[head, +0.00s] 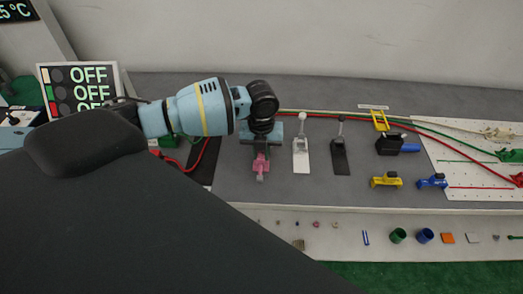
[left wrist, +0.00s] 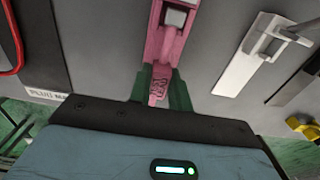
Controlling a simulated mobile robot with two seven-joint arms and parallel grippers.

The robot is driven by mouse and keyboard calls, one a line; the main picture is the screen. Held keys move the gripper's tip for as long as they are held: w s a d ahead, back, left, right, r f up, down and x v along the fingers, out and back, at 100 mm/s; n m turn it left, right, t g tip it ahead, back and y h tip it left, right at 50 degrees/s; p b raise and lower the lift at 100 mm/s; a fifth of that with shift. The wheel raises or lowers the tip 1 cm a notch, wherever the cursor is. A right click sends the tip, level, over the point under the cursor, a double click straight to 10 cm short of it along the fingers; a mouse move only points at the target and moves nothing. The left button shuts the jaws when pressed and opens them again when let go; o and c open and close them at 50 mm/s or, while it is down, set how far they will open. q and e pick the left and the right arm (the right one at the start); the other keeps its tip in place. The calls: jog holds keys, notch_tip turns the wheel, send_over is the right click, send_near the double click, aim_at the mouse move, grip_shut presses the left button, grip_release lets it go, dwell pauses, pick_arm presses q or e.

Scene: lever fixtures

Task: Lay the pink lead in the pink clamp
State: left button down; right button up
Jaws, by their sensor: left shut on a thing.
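A pink clamp (head: 260,163) stands near the left end of the grey worktop in the head view. In the left wrist view its pink channel (left wrist: 168,38) with a grey block runs down from the top edge. My left gripper (left wrist: 159,92) has its dark green fingers on either side of a ridged pink piece (left wrist: 158,84) at the near end of this channel, and is shut on it. Whether that piece is part of the clamp or a separate lead I cannot tell. In the head view the gripper (head: 262,147) points down; its fingertips are mostly hidden. No separate pink lead is clearly visible.
A white lever fixture (head: 301,155) and a black one (head: 340,157) stand just right of the gripper. Yellow (head: 386,181) and blue (head: 432,181) clamps are further right. Red and green cables run along the back. Small parts line a lower front ledge (head: 345,222).

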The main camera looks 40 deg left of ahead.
pick_arm(q)
jog(key=shift+f, duration=0.15)
jog(key=shift+f, duration=0.45)
dwell(0.3)
jog(key=c, duration=1.2)
grip_release()
jog(key=shift+o, duration=0.4)
jog(key=o, duration=0.4)
jog(key=shift+r, duration=0.1)
